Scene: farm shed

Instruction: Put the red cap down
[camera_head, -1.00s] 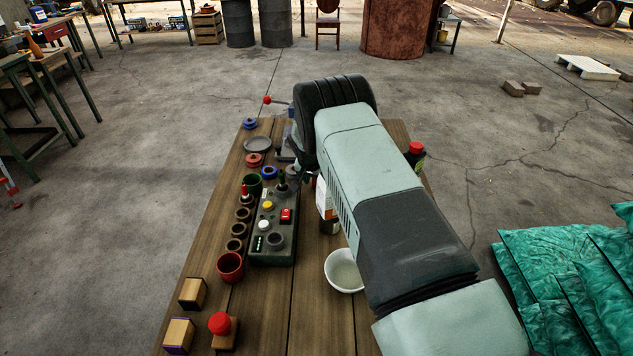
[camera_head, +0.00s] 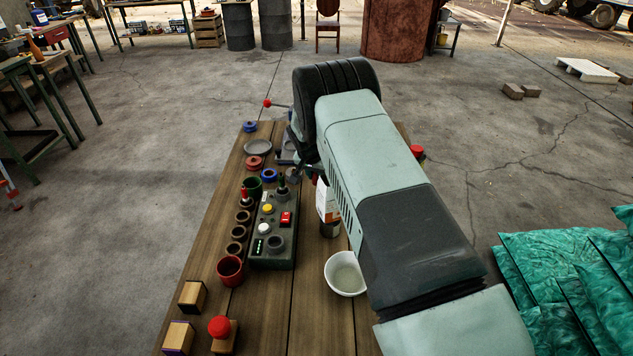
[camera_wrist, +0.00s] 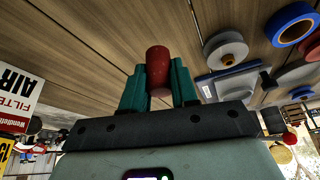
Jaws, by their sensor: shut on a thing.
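The red cap (camera_wrist: 158,68), a small dark red cylinder, is between the two green fingers of my gripper (camera_wrist: 158,84) in the wrist view. My gripper is shut on it. Bare wooden planks show beyond the cap; I cannot tell whether it touches them.
The wooden table (camera_head: 262,305) carries a control box (camera_head: 275,250), a red cup (camera_head: 230,269), a white bowl (camera_head: 345,272) and a white-and-orange carton (camera_head: 326,203). A blue ring (camera_wrist: 292,25) and grey round part (camera_wrist: 226,50) lie right of my gripper in the wrist view.

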